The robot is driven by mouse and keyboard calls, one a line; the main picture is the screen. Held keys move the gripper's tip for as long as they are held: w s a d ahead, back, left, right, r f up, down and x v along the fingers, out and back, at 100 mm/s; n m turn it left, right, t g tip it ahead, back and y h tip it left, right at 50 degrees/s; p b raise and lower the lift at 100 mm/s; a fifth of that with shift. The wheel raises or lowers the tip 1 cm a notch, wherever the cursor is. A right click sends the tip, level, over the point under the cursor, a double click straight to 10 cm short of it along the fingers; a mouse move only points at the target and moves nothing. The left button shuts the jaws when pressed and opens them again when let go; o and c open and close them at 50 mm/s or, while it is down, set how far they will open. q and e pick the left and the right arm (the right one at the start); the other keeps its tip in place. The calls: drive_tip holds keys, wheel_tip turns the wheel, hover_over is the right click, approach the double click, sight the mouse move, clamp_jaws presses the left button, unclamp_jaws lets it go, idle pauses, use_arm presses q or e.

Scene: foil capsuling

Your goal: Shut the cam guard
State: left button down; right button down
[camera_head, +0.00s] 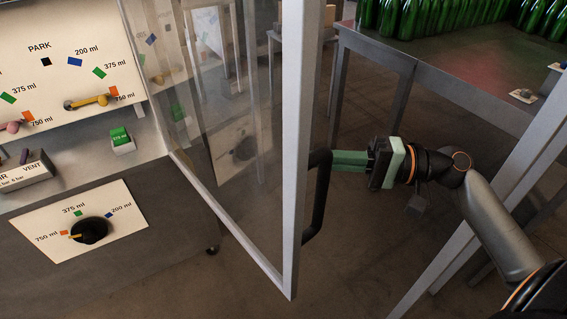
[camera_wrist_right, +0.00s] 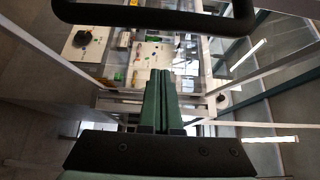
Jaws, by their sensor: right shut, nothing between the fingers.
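The cam guard (camera_head: 290,150) is a clear panel in a grey metal frame, and it stands swung open out from the machine. Its black bar handle (camera_head: 319,200) is on the right edge of the frame. The handle also shows across the top of the right wrist view (camera_wrist_right: 150,17). My right gripper (camera_head: 336,159) has green fingers, shut and empty, pointing at the guard from the right at handle height. In the right wrist view the fingertips (camera_wrist_right: 161,73) lie below the handle bar. I cannot tell whether they touch it. My left gripper is not in view.
The machine's upper dial panel (camera_head: 35,85) and lower knob panel (camera_head: 130,228) are at the left, with a green block (camera_head: 120,137) on the ledge. A metal table (camera_head: 440,65) with green bottles (camera_head: 405,18) stands at the back right. A grey post (camera_head: 470,235) slants beside my right arm.

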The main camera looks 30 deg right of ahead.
drive_tip(key=a+p, duration=0.1)
drive_tip(key=a, duration=0.5)
drive_tip(key=shift+w+a+p, duration=0.25)
drive_tip(key=shift+a+p, duration=0.05)
drive_tip(key=shift+p, duration=0.1)
